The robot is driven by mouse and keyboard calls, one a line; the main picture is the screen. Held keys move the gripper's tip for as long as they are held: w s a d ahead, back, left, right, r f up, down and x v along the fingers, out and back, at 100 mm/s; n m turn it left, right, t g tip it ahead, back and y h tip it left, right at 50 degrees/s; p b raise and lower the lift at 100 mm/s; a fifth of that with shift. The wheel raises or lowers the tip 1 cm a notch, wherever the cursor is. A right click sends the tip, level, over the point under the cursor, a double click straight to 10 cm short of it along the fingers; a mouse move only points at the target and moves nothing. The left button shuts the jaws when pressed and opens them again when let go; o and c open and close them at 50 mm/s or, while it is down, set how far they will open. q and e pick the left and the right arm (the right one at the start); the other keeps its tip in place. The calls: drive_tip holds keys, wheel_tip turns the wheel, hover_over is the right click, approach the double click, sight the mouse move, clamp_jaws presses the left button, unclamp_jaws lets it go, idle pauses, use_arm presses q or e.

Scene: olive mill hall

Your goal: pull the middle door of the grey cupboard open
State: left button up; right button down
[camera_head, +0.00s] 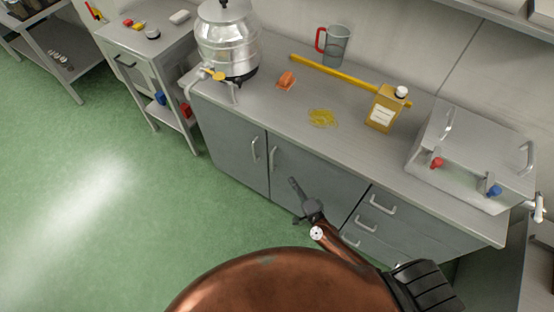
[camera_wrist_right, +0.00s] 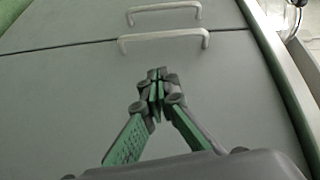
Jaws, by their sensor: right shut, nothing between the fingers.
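The grey cupboard (camera_head: 232,148) stands under the worktop. Its middle door (camera_head: 305,178) looks closed, lying flush with the left door, and has an upright metal bar handle (camera_head: 274,157) near its left edge. My right gripper (camera_head: 294,184) is in front of the middle door, to the right of and below the handle, and is shut and empty. In the right wrist view the shut fingertips (camera_wrist_right: 157,73) point at the middle door's handle (camera_wrist_right: 163,42), with a gap between them. The left door's handle (camera_wrist_right: 164,14) lies beyond the seam. My left gripper is not in view.
Drawers (camera_head: 376,206) are right of the middle door. The worktop holds a steel urn (camera_head: 228,42), a jug (camera_head: 334,46), a yellow bar (camera_head: 330,70), a bottle (camera_head: 384,112), a yellow spill (camera_head: 322,117) and a steel box (camera_head: 465,165). Green floor (camera_head: 110,190) is clear at left.

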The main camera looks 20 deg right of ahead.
wheel_tip(320, 180, up, 4)
drive_tip(key=w+a+r+m+t, duration=0.1)
drive_tip(key=w+a+m, duration=0.1)
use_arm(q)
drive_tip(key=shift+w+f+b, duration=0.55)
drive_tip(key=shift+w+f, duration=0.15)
use_arm(e)
hover_over(278, 158)
drive_tip(key=s+a, duration=0.1)
drive_tip(key=s, duration=0.2)
drive_tip(key=shift+f, duration=0.3)
